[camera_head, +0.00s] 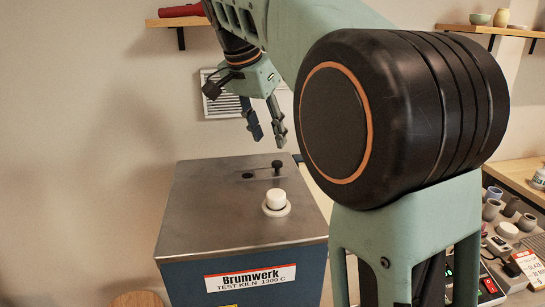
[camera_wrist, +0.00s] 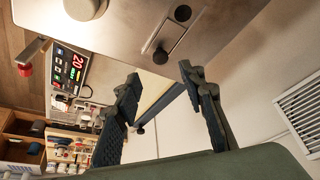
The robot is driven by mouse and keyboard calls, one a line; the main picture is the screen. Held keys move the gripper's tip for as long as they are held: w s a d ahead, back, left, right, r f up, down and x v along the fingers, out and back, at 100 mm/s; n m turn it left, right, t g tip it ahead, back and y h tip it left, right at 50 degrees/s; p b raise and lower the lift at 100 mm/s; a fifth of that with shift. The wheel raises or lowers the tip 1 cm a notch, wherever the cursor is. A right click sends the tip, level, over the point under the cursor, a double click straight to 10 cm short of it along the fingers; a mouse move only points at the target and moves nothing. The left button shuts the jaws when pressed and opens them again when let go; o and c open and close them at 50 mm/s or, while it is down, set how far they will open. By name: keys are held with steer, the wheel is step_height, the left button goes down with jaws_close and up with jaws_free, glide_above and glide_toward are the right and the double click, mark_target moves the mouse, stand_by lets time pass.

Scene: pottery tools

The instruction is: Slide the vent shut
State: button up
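The kiln (camera_head: 190,215) is a blue box with a grey metal top. On that top a small vent slide with a black knob (camera_head: 277,167) lies beside a dark round hole (camera_head: 248,176), which looks uncovered. In the wrist view the slide plate (camera_wrist: 172,38) shows with its knob (camera_wrist: 160,56) at one end and the hole (camera_wrist: 183,13) near the other. My gripper (camera_head: 269,140) is open and empty, above the kiln's back edge and a little above the knob. In the wrist view its fingertips (camera_wrist: 159,74) are spread, with the knob just beyond the gap.
A white plug (camera_head: 276,203) stands on the kiln top in front of the slide. A slatted wall grille (camera_head: 212,106) is behind my gripper. A controller with a red display (camera_wrist: 70,68) and shelves with pots (camera_head: 500,205) are off to the side. The kiln top's left part is clear.

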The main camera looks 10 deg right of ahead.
mark_target(277, 162)
steer(key=x, duration=0.8)
jaws_close()
